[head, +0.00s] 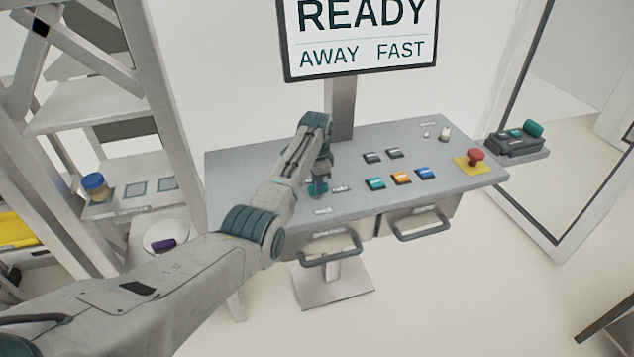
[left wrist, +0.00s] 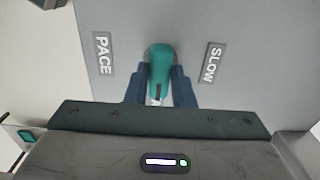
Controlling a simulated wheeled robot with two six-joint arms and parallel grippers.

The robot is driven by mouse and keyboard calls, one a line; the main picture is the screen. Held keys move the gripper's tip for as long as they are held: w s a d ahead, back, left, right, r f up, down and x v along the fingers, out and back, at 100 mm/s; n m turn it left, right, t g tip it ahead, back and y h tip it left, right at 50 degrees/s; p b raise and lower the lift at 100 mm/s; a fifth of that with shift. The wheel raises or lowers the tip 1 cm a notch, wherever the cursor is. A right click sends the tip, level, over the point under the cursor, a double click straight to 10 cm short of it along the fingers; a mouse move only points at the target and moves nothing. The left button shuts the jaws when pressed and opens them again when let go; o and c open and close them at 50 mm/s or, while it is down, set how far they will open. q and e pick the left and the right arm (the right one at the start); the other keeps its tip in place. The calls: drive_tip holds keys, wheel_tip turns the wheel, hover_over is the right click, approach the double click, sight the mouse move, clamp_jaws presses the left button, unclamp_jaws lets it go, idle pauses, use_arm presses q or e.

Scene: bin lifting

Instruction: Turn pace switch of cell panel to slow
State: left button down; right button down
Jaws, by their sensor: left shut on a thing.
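The cell panel (head: 350,165) is a grey sloped console. Its pace switch is a teal rotary knob (left wrist: 160,65), seen in the left wrist view between the labels PACE (left wrist: 103,54) and SLOW (left wrist: 213,63). My left gripper (left wrist: 160,92) is shut on the knob, a dark finger on each side. In the head view the left gripper (head: 319,184) reaches down to the panel's left part, and the knob (head: 316,190) is partly hidden behind it. The screen (head: 360,40) reads READY, AWAY, FAST. My right gripper is not in view.
Teal (head: 376,183), orange (head: 401,178) and blue (head: 425,173) buttons lie right of the gripper. A red emergency button (head: 475,156) stands on yellow at the right. Two drawer handles (head: 330,250) jut out in front. A shelf rack (head: 85,110) stands at the left.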

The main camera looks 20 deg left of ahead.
use_arm(q)
drive_tip(key=shift+n, duration=0.4)
drive_tip(key=n, duration=0.4)
drive_tip(key=shift+n, duration=0.3)
drive_tip(key=n, duration=0.3)
drive_tip(key=shift+r+n, duration=0.1)
drive_tip(key=shift+n, duration=0.2)
drive_tip(key=n, duration=0.4)
drive_tip(key=shift+n, duration=2.5)
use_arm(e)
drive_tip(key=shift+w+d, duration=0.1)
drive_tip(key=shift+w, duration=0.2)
use_arm(q)
drive_tip(key=c, duration=1.2)
unclamp_jaws()
drive_tip(key=shift+c, duration=0.2)
